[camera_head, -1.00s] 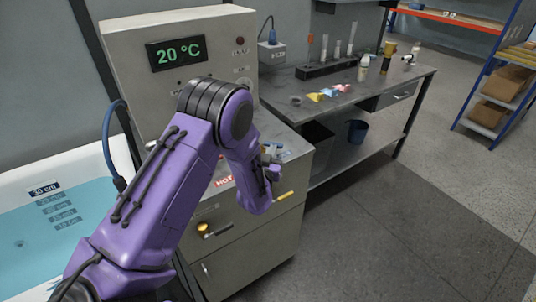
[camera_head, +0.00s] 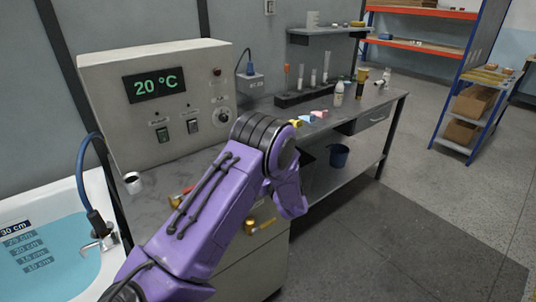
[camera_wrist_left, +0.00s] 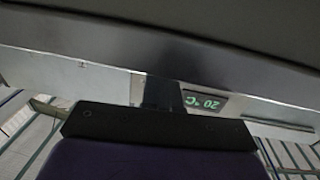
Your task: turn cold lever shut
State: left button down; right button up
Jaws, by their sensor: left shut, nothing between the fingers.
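A grey control cabinet (camera_head: 100,75) stands at the left with a 20 °C display (camera_head: 155,84). A brass valve (camera_head: 252,227) with a yellowish lever sticks out of its front. A second red and brass fitting (camera_head: 178,199) shows just left of my purple arm, which partly covers it. No cold label is readable, so I cannot tell which lever is the cold one. My left arm reaches over the cabinet's lower part, and its gripper is hidden in the head view. In the left wrist view my left gripper (camera_wrist_left: 160,92) looks shut and empty, below a dark surface. My right gripper is not in view.
A tub of blue water (camera_head: 45,255) with a spout (camera_head: 98,240) lies at the left. A white cup (camera_head: 132,182) stands on the cabinet ledge. A workbench (camera_head: 355,107) with bottles and a blue bucket (camera_head: 339,156) are behind. Open floor is at the right.

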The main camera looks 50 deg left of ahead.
pick_arm(q)
jog(key=shift+w+a, duration=0.15)
jog(key=shift+a, duration=0.1)
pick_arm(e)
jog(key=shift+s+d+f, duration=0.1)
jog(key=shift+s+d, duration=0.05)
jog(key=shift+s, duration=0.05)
pick_arm(q)
jog(key=shift+w+r, duration=0.1)
jog(key=shift+d, duration=0.1)
jog(key=shift+d, duration=0.25)
jog(key=d+p, duration=0.1)
jog(key=d, duration=0.2)
jog(key=shift+d+r+p, duration=0.1)
jog(key=shift+d+p, duration=0.2)
jog(key=shift+p, duration=0.05)
jog(key=s+d+b, duration=0.1)
jog(key=d+b, duration=0.2)
jog(key=d, duration=0.6)
jog(key=shift+s+d, duration=0.2)
jog(key=shift+d, duration=0.2)
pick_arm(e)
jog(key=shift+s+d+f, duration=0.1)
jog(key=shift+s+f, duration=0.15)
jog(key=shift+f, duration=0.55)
pick_arm(q)
jog(key=shift+f, duration=0.2)
